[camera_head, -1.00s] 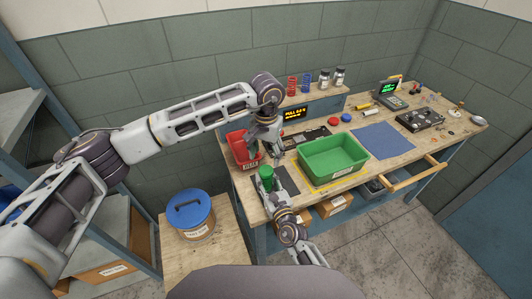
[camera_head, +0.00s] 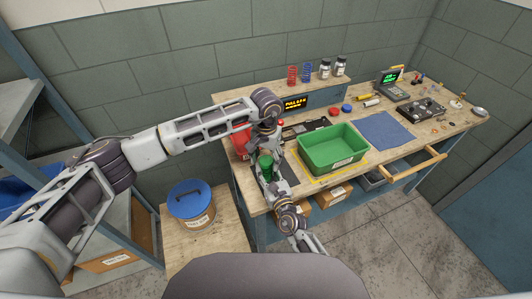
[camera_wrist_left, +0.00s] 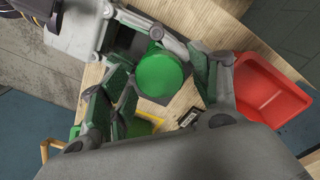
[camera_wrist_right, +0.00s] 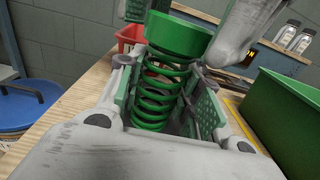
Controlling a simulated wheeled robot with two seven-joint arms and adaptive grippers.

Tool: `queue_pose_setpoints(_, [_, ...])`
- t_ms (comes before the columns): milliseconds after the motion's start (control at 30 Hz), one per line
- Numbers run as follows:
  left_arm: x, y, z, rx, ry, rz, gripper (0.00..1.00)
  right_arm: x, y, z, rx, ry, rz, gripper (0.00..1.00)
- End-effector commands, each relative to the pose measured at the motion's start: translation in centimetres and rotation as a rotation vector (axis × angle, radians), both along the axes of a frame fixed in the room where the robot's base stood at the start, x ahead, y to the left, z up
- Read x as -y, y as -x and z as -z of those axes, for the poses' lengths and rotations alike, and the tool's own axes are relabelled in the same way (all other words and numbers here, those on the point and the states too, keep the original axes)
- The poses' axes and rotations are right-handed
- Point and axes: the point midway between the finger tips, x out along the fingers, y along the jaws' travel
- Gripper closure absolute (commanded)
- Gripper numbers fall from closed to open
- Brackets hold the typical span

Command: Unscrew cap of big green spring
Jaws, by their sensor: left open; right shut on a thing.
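The big green spring (camera_wrist_right: 155,98) stands upright, its coils showing in the right wrist view. Its green cap (camera_wrist_right: 178,34) sits on top; it also shows in the left wrist view (camera_wrist_left: 162,76) and the head view (camera_head: 265,162). My right gripper (camera_wrist_right: 160,90) is shut on the spring's coils below the cap. My left gripper (camera_wrist_left: 168,92) is open above the cap, with a finger on either side and gaps between. In the head view my left gripper (camera_head: 268,140) partly hides the red bin behind it.
A green tray (camera_head: 333,160) stands on the bench to the right. A red bin (camera_wrist_left: 268,88) stands close to my left gripper. Red and blue springs (camera_head: 299,75) and two jars (camera_head: 332,70) stand on the back shelf. A blue-lidded bucket (camera_head: 190,205) stands at the left.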

Motion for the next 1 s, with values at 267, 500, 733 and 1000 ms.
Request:
queue_pose_setpoints(267, [0.0, 0.02, 0.6, -0.001, 0.0, 0.0, 0.38, 0.05, -0.01, 0.03, 0.0, 0.001, 0.001, 1.0])
queue_pose_setpoints(500, [-0.01, 0.01, 0.58, 0.0, 0.0, 0.0, 0.48, 0.04, -0.01, 0.03, 0.0, 0.001, 0.001, 1.0])
queue_pose_setpoints(733, [-0.02, 0.0, 0.57, 0.0, 0.0, -0.001, 0.77, 0.04, -0.01, 0.03, 0.0, 0.001, 0.001, 1.0])
queue_pose_setpoints(1000, [-0.05, -0.02, 0.55, 0.0, -0.001, -0.032, 0.85, 0.05, -0.01, 0.03, 0.0, 0.001, 0.001, 1.0])
